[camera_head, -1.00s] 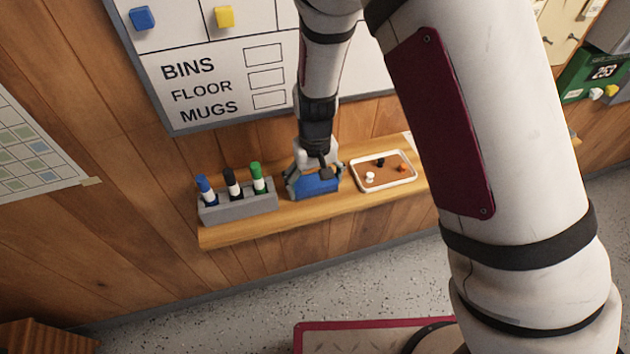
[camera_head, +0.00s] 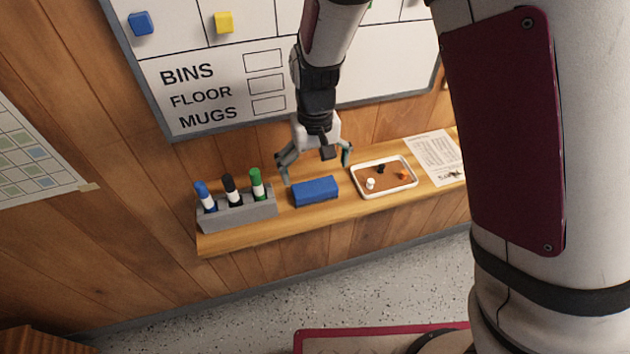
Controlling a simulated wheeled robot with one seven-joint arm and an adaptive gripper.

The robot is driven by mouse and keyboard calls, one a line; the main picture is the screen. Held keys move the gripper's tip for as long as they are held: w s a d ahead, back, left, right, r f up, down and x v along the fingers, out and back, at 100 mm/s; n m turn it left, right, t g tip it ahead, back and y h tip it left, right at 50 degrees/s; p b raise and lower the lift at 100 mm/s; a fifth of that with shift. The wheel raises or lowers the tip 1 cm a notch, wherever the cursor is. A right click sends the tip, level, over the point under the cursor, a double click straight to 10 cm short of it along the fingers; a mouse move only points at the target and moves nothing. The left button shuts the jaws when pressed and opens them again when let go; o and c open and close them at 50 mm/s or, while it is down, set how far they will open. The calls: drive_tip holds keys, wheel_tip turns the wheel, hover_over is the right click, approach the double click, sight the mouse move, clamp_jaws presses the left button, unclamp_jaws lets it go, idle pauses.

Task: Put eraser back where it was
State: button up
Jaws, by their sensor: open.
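The blue eraser (camera_head: 316,191) lies flat on the wooden shelf (camera_head: 330,220), between the grey marker holder (camera_head: 240,211) on its left and the white-rimmed tray (camera_head: 384,190) on its right. My gripper (camera_head: 317,172) is open and empty, just above and behind the eraser, with its fingers spread wide on either side. It appears to be clear of the eraser.
The holder has blue, black and green markers upright in it. The tray holds several small items. A printed sheet (camera_head: 434,158) lies at the shelf's right. The whiteboard (camera_head: 225,60) with magnets hangs close behind my gripper. Bare shelf separates the eraser from its neighbours.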

sight(316, 187)
drive_tip(key=s+d+r+m+t+y, duration=0.1)
drive_tip(key=d+r, duration=0.2)
drive_tip(key=r, duration=0.4)
drive_tip(key=s+d+r, duration=0.2)
drive_tip(key=d+r, duration=0.1)
drive_tip(key=r, duration=0.4)
drive_tip(key=s+d+r+m+t, duration=0.1)
drive_tip(key=s+d+r+t, duration=0.1)
drive_tip(key=s+d+r, duration=0.3)
drive_tip(key=s+d+r+m+t+h, duration=0.1)
drive_tip(key=s+d+r+t, duration=0.1)
drive_tip(key=s+d+r, duration=0.4)
drive_tip(key=s+d, duration=0.1)
drive_tip(key=s, duration=0.4)
